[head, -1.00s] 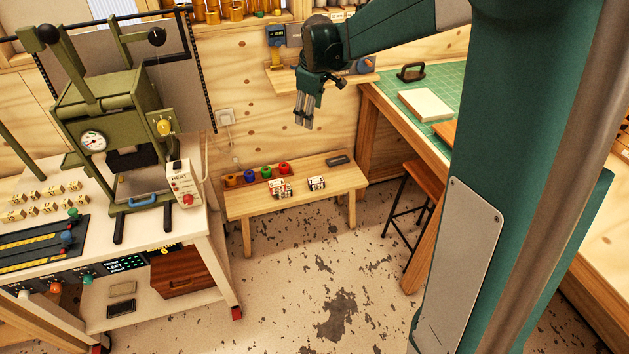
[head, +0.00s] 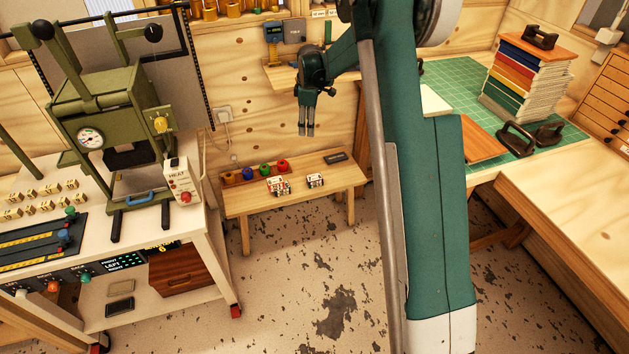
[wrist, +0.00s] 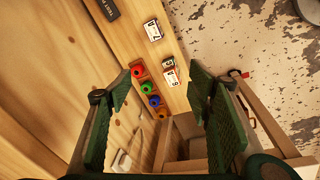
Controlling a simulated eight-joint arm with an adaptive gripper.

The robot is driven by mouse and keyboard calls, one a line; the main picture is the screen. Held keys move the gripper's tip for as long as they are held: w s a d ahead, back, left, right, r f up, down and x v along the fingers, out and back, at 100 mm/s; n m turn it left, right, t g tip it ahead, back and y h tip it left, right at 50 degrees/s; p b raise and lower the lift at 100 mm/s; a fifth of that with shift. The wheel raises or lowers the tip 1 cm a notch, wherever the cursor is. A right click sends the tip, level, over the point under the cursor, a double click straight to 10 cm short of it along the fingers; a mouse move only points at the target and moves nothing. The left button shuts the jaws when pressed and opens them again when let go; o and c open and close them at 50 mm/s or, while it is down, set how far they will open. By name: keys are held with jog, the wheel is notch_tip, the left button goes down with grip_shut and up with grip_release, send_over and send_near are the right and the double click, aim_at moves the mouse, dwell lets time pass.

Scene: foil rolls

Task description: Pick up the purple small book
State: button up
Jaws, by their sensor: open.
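I cannot make out a purple small book in either view. A tall stack of books (head: 527,80) with coloured spines stands on the green cutting mat at the right of the head view. A pale book or block (head: 434,101) lies on the mat, partly hidden by my arm. My gripper (head: 307,134) hangs pointing down above the low wooden bench, well left of the stack. In the wrist view my gripper (wrist: 160,98) has its two green fingers wide apart, with nothing between them.
The low bench (head: 240,203) holds coloured foil rolls (head: 266,170), small labelled boxes (head: 279,185) and a dark block (head: 336,158). A green press (head: 105,110) stands on a white cart at left. Black-handled weights (head: 517,138) sit by the stack. Open floor lies in front.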

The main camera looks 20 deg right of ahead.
jog(key=w+d+f+n+g, duration=0.1)
jog(key=w+f, duration=0.2)
jog(key=f, duration=0.4)
jog(key=w+d+f+n, duration=0.1)
jog(key=w+d+f, duration=0.15)
jog(key=f, duration=0.55)
jog(key=n+g, duration=0.1)
jog(key=n, duration=0.2)
send_near(314, 177)
jog(key=shift+w+d+f+b, duration=0.1)
jog(key=shift+d+b, duration=0.05)
jog(key=shift+b, duration=0.25)
jog(key=shift+f, duration=0.5)
jog(key=shift+f, duration=1.3)
jog(key=shift+s+f+b, duration=0.2)
jog(key=shift+f+b, duration=0.7)
jog(key=shift+f, duration=1.75)
jog(key=c, duration=1)
